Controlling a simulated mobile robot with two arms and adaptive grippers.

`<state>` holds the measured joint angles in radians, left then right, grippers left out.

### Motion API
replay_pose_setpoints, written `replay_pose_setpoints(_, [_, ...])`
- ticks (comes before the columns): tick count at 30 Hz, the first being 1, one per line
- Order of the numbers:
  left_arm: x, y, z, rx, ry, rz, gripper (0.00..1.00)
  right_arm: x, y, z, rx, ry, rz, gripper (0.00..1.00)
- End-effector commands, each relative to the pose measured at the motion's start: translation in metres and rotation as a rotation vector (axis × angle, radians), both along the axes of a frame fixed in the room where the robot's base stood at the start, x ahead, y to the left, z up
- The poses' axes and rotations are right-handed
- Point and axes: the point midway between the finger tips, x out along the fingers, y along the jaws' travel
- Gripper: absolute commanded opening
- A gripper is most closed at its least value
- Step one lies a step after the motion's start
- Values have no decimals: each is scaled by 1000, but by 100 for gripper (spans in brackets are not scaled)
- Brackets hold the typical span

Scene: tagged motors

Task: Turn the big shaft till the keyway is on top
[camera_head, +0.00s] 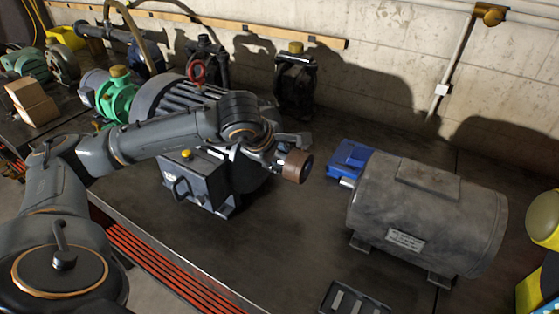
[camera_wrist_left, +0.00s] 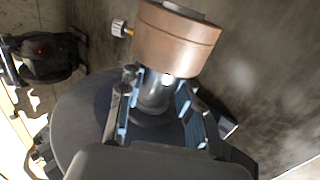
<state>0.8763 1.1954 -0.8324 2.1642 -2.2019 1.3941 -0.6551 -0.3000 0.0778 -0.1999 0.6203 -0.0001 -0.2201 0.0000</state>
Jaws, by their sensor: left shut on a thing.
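The large dark grey motor (camera_head: 165,98) with a red lifting eye stands left of centre, partly behind my left arm. Its big shaft (camera_wrist_left: 155,92) shows in the left wrist view as a pale metal cylinder between the blue-padded fingers. A brown round hub (camera_head: 297,166) is at the shaft's outer end; it also shows in the left wrist view (camera_wrist_left: 175,42), with a small knurled screw (camera_wrist_left: 119,28) on its side. My left gripper (camera_head: 279,154) is shut on the shaft, just behind the hub. I cannot make out the keyway. My right gripper is not in view.
A grey motor (camera_head: 425,215) with a thin shaft stands on the right, and a blue box (camera_head: 348,158) is behind it. A dark tray (camera_head: 352,299) lies at the front. A green pump (camera_head: 117,98) is at the left. The bench middle is clear.

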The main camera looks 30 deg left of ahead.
Motion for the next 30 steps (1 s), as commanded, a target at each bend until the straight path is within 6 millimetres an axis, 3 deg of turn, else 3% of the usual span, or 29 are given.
replay_pose_setpoints(1, [-5, -1, -8, 0, 24, -2, 3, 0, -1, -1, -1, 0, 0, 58])
replay_pose_setpoints(8, [-5, -1, -8, 1, 25, -3, 3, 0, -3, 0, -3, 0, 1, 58])
replay_pose_setpoints(9, [-5, -1, -8, 1, 25, -3, 40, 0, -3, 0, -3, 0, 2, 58])
replay_pose_setpoints(11, [-5, -1, -8, 1, 24, -3, 53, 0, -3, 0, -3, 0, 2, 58])
replay_pose_setpoints(22, [-4, -1, 2, -1, 9, -1, 54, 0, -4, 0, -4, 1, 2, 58])
replay_pose_setpoints(30, [-31, -2, 43, 1, 6, -3, 54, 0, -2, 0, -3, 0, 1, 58])
